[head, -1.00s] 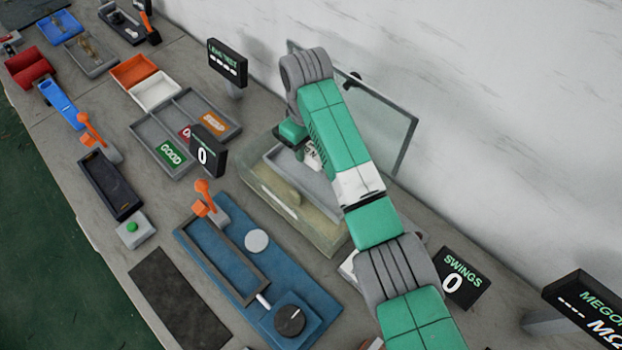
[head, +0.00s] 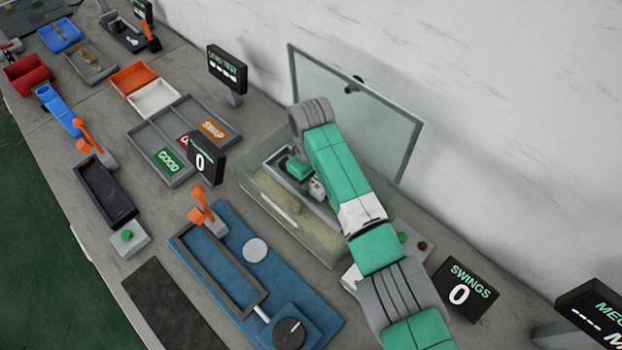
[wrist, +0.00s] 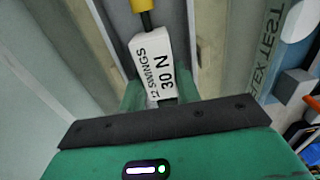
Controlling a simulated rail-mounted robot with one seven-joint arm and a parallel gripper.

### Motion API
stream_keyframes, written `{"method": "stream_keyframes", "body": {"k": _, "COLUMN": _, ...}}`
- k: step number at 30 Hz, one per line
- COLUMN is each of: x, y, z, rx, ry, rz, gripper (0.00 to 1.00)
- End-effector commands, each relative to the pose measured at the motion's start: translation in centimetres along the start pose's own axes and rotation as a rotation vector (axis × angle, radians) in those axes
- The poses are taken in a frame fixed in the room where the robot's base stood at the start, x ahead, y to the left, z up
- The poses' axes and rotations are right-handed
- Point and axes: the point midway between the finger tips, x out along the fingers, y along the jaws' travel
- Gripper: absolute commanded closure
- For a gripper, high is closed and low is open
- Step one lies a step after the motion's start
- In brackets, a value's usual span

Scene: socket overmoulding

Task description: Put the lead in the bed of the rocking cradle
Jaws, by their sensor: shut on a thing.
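The rocking cradle (head: 252,200) appears to be the grey-lined trough in the clear-walled test box, whose lid is raised. My gripper (wrist: 155,98) is down inside the trough. In the wrist view its green fingertips flank the lower end of a white block (wrist: 155,65) printed "12 SWINGS 30 N". A yellow and black piece (wrist: 143,10) stands at the block's far end. I cannot tell whether the lead touches the bed.
The clear lid (head: 360,105) stands open behind my arm. The SWINGS display (head: 462,285) reads 0. A blue fixture (head: 290,275) with an orange lever lies in front, and sorting trays (head: 160,150) lie to the left. A button box (head: 415,243) is partly behind my arm.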

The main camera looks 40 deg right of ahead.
Motion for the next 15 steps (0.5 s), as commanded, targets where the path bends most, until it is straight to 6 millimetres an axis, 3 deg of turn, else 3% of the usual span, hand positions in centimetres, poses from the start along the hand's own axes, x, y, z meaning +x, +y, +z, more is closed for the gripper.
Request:
{"method": "stream_keyframes", "body": {"k": 8, "x": 0.17, "y": -0.02, "z": -0.06, "rx": -0.001, "ry": 0.001, "rz": 0.0, "gripper": 0.91}}
{"method": "stream_keyframes", "body": {"k": 9, "x": 0.18, "y": -0.02, "z": -0.06, "rx": -0.001, "ry": 0.001, "rz": 0.0, "gripper": 0.64}}
{"method": "stream_keyframes", "body": {"k": 10, "x": 0.15, "y": -0.01, "z": -0.06, "rx": -0.001, "ry": 0.002, "rz": 0.001, "gripper": 0.59}}
{"method": "stream_keyframes", "body": {"k": 15, "x": 0.13, "y": 0.0, "z": -0.06, "rx": -0.001, "ry": 0.001, "rz": 0.001, "gripper": 0.59}}
